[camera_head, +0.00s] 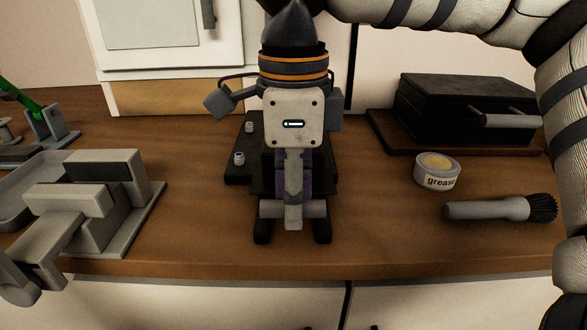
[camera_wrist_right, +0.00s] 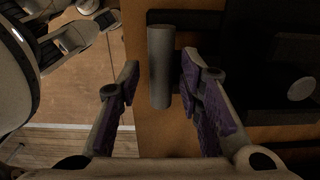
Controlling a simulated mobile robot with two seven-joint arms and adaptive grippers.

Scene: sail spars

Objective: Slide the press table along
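A dark low fixture, which looks like the press table (camera_head: 240,165), stands mid-counter in the head view, with small grey knobs on it. A grey bar (camera_head: 266,208) lies across its front between dark feet; the same bar shows as a grey cylinder (camera_wrist_right: 160,65) in the right wrist view. My right gripper (camera_head: 293,215) points down over the bar and hides much of the fixture. In the wrist view its purple-padded fingers stand apart on either side of the bar, with gaps. My left gripper cannot be made out in either view.
A grey clamp-like device (camera_head: 85,200) stands at left, its lever reaching past the counter edge. At right are a black box (camera_head: 465,105) with a handle, a grease tin (camera_head: 437,172) and a brush (camera_head: 500,209). Bare wood (camera_head: 375,220) lies between fixture and brush.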

